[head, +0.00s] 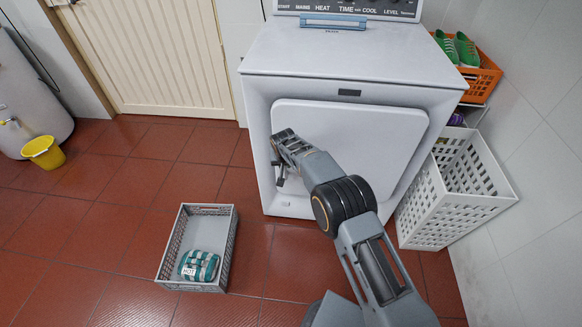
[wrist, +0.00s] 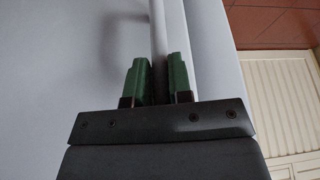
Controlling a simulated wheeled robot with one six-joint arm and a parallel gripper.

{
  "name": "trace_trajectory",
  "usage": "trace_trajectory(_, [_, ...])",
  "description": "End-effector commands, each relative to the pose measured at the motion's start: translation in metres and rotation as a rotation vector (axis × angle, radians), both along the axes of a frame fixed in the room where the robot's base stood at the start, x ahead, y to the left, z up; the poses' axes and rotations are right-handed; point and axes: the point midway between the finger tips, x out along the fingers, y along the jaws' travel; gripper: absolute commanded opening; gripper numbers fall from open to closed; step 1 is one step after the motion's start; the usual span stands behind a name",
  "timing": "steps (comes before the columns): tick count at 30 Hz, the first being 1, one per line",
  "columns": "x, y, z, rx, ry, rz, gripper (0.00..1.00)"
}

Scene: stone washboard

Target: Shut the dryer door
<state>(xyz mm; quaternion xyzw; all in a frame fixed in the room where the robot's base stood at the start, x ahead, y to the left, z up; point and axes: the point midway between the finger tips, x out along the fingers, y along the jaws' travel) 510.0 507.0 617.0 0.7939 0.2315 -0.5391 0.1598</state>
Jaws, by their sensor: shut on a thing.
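The white dryer (head: 345,55) stands against the back wall, with its pale door (head: 375,135) on the front. The door looks flush or nearly flush with the front; I cannot tell whether a small gap remains. My gripper (head: 278,160) is at the door's left edge in the head view. In the wrist view my gripper's green fingertips (wrist: 158,75) are shut on a thin grey upright bar (wrist: 158,35), which looks like the door handle. The door face (wrist: 70,70) fills the left of that view. My arm hides part of the door.
A grey crate (head: 228,237) with a green striped bundle (head: 200,266) stands on the red tile floor, left of my arm. A white perforated basket (head: 425,220) stands right of the dryer. A yellow bucket (head: 43,152) is far left.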

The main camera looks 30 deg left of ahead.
Motion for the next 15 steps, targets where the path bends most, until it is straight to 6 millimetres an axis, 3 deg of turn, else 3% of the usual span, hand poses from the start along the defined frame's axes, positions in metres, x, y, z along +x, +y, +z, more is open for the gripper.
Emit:
trace_trajectory(1, [0.0000, 0.0107, 0.0056, 0.026, -0.020, 0.012, 0.00])
trace_trajectory(15, [-0.0008, 0.0150, 0.0101, 0.027, -0.024, 0.012, 0.00])
